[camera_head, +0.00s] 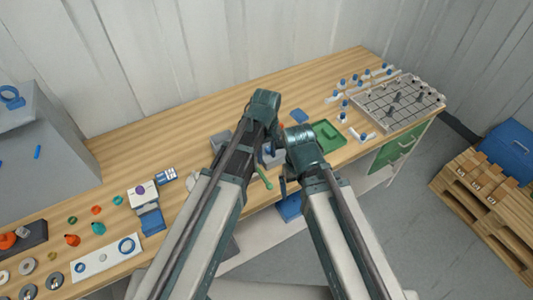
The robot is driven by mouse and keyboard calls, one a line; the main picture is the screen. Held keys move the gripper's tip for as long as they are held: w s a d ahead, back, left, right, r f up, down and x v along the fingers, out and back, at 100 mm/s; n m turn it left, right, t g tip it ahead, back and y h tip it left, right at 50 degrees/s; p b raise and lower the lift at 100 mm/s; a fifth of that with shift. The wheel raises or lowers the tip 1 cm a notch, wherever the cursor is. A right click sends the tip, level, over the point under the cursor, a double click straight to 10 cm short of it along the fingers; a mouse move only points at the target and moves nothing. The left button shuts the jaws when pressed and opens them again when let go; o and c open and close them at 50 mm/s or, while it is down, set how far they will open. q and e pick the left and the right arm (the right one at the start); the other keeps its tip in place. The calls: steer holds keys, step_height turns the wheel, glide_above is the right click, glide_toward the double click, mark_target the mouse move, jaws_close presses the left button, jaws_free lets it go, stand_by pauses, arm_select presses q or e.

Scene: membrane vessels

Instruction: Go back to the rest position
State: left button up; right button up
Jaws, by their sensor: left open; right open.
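My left gripper (269,147) is at the middle of the wooden bench (128,142). It points down below the dark green wrist of its arm, and its fingertips are small and partly hidden. My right gripper (284,182) is lower and slightly to the right, near the bench's front edge, also partly hidden by its own arm. Both are open, and I see nothing held in either. The two arms rise from the bottom of the view and come close together at the wrists.
A green tray (327,134) lies right of my wrists. A gridded rack (397,101) and blue-capped vessels stand at the right end. Rings, a white plate (107,258) and a grey cabinet (38,150) are at left. A pallet (487,205) stands on the floor at right.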

stand_by(0.3)
arm_select(q)
steer(key=s+a+f+m+y+b, duration=0.1)
steer(key=s+f+m+b, duration=0.8)
steer(key=s, duration=0.3)
steer(key=shift+s+a+f+m+b, duration=0.25)
steer(key=shift+f+m+b, duration=0.2)
steer(key=shift+m, duration=0.45)
